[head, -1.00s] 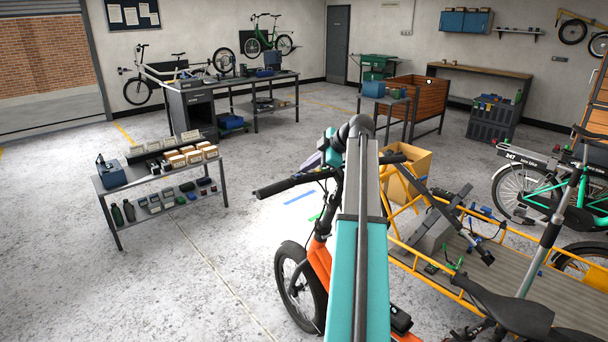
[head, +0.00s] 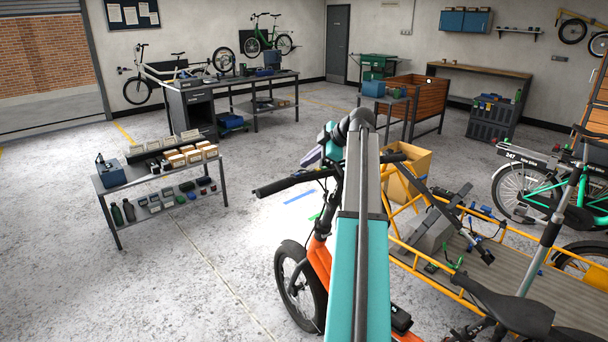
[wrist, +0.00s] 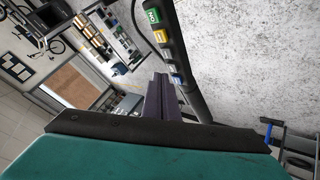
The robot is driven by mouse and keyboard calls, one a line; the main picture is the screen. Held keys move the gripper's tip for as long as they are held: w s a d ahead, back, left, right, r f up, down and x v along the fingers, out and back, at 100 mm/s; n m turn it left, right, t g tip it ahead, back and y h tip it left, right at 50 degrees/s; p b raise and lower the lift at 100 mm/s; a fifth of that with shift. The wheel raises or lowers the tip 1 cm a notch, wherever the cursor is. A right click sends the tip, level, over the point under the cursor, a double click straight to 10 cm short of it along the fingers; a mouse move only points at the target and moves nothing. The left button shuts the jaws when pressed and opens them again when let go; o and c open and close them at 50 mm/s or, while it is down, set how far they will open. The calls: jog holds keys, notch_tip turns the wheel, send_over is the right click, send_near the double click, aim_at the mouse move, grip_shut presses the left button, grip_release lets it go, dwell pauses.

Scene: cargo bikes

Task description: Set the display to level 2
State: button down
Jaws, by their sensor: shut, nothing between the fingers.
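A dark control pad (wrist: 163,45) with a column of green, yellow, white and blue buttons shows at the top middle of the wrist view. It sits along a dark bar or grip. My gripper (wrist: 159,84) is shut and empty, with its dark purple fingers just below the pad's lower end; I cannot tell whether they touch it. In the head view my gripper (head: 312,157) shows partly, left of my arm, above the handlebar (head: 298,180) of an orange cargo bike (head: 319,262). I cannot make out a display screen or its level; my arm hides part of the handlebar.
The cargo bike's yellow-railed bed (head: 490,262) lies to the right, with a green bike (head: 520,190) beyond it. A small shelf table (head: 165,178) stands at left and a workbench (head: 245,83) behind it. The floor between is open.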

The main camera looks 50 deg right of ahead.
jog(key=shift+f, duration=0.2)
jog(key=shift+f+b, duration=0.2)
jog(key=shift+b, duration=0.2)
jog(key=shift+f+b, duration=0.35)
jog(key=shift+f, duration=0.1)
dwell(1.1)
jog(key=shift+r, duration=0.2)
dwell(0.3)
jog(key=shift+r, duration=0.7)
notch_tip(320, 180, up, 5)
jog(key=shift+d+p, duration=0.1)
jog(key=shift+p, duration=0.7)
dwell(0.8)
